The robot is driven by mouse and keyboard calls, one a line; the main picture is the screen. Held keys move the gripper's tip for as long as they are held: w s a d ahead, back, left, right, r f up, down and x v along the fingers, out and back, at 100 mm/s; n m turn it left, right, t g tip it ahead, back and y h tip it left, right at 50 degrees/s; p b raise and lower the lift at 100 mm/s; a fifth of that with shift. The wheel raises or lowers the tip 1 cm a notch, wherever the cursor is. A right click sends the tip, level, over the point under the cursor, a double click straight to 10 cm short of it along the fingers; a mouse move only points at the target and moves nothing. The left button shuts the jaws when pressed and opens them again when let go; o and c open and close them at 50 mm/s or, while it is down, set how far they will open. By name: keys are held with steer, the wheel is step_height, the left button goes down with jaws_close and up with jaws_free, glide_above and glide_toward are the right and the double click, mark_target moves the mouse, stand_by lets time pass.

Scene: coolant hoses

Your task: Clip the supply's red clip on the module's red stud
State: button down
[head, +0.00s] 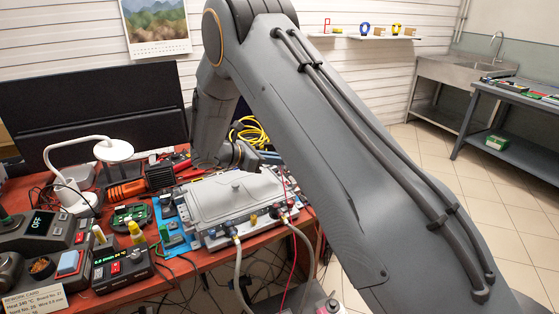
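The module (235,197) looks like the light grey ribbed housing on the bench, with hose fittings along its front edge. I cannot make out a red stud on it. A thin red lead (284,192) rises beside the module's right end and passes out of sight near my arm. Its clip is not clear. My gripper (262,157) is at the far side of the module, above its back edge, small, dark and partly hidden by my arm. I cannot tell whether it holds anything. The supply may be the small black unit with a lit display (121,268) at the left front, but this is unsure.
Grey hoses (238,262) hang from the module's front fittings. A rework station (40,226) reading OFF, a white lamp (112,150), bottles and tools crowd the bench's left. Yellow cable (250,132) lies behind. A sink (462,80) and side table (515,95) stand far right.

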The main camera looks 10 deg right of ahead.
mark_target(279, 183)
steer(key=shift+f+b, duration=1.1)
steer(key=shift+f, duration=1.3)
steer(key=shift+f, duration=0.25)
steer(key=shift+f+b, duration=0.3)
steer(key=shift+f, duration=0.2)
stand_by(0.5)
steer(key=c, duration=1.4)
jaws_free()
steer(key=shift+s+a+r+p, duration=0.3)
steer(key=shift+a+r+p, duration=0.15)
steer(key=shift+a+r, duration=0.45)
steer(key=shift+s+a+r+p, duration=0.25)
steer(key=shift+a+r+p, duration=0.2)
steer(key=shift+a+r, duration=0.45)
steer(key=shift+s+a+r+p, duration=0.3)
steer(key=shift+a+r+p, duration=0.15)
steer(key=shift+a+r, duration=0.45)
